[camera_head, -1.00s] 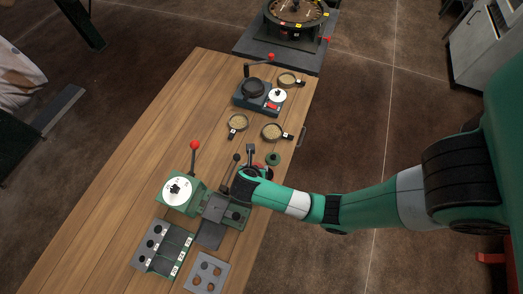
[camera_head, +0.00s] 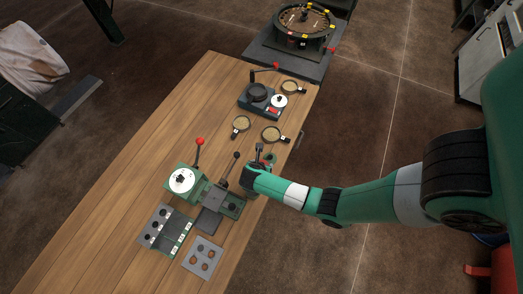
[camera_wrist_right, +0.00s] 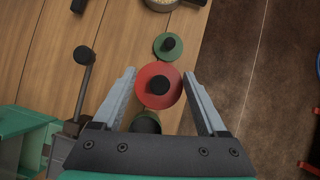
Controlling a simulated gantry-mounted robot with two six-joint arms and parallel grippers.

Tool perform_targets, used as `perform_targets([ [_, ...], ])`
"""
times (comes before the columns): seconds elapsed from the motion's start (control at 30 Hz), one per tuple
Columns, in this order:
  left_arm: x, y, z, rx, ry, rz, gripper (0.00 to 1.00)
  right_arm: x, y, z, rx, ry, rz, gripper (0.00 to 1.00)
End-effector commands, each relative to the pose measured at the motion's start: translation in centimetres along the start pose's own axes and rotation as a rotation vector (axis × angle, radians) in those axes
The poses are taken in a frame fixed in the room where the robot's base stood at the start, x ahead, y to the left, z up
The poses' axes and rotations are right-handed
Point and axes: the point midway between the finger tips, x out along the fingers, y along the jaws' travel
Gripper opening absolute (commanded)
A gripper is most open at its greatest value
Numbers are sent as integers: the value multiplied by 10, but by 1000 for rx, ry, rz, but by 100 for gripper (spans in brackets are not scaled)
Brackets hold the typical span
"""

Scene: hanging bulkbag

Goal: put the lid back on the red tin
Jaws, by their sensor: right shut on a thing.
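The gripper is shut on this lid. Whether the red tin is beneath it is hidden. A green lid with a black knob (camera_wrist_right: 161,50) lies just beyond it. A dark green round container (camera_wrist_right: 146,122) shows partly, nearer the gripper base. In the head view my right gripper (camera_head: 259,160) is over the table's right edge, with only a little red showing beside it. My left gripper is not in view.
On the wooden table (camera_head: 150,130) a green machine with a red-knobbed lever (camera_head: 199,141) stands left of my arm. A black-knobbed lever (camera_wrist_right: 84,56) rises close to the left finger. Several round pans, one here (camera_head: 271,134), lie beyond. The table's left side is clear.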

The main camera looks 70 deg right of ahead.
Motion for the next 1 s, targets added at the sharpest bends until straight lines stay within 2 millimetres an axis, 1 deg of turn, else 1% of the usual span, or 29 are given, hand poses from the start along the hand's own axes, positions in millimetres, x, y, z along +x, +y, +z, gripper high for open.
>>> perform_targets([
  [0.03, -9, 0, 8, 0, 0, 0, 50, 10, 0, -6, 0, 0, 0, 23],
  [0.17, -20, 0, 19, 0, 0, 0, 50, 22, 0, -14, 0, 1, 0, 23],
  [0.4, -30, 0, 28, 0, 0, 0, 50, 37, 0, -24, -1, 0, -1, 23],
  [1.0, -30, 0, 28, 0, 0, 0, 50, 37, 0, -24, 0, 0, 0, 23],
])
